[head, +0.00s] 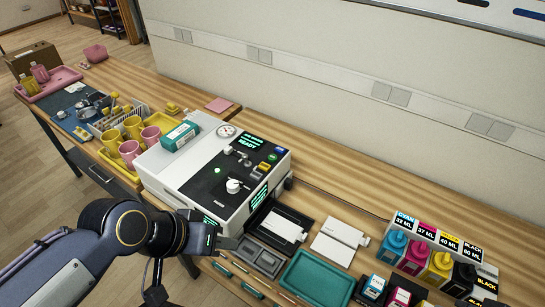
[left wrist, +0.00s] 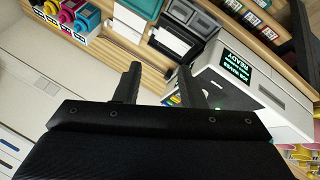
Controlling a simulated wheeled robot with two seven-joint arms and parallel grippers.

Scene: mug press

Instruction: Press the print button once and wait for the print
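The white press (head: 170,165) stands on the wooden table, with a black top panel and a green-lit screen (head: 253,141) reading READY. A second lit screen is on its side. I cannot read which is the print button. My left gripper (head: 230,243) is near the press's front corner, apart from the buttons. In the left wrist view its two fingers (left wrist: 157,85) are spread with nothing between them; the press (left wrist: 225,95) is beyond them. My right gripper is out of view.
A teal tray (head: 318,279), a grey compartment tray (head: 262,255) and white flat pieces lie right of the press. Ink bottles (head: 440,262) in a labelled rack stand at the far right. Yellow and pink mugs (head: 130,140) stand at left. A wall runs behind the table.

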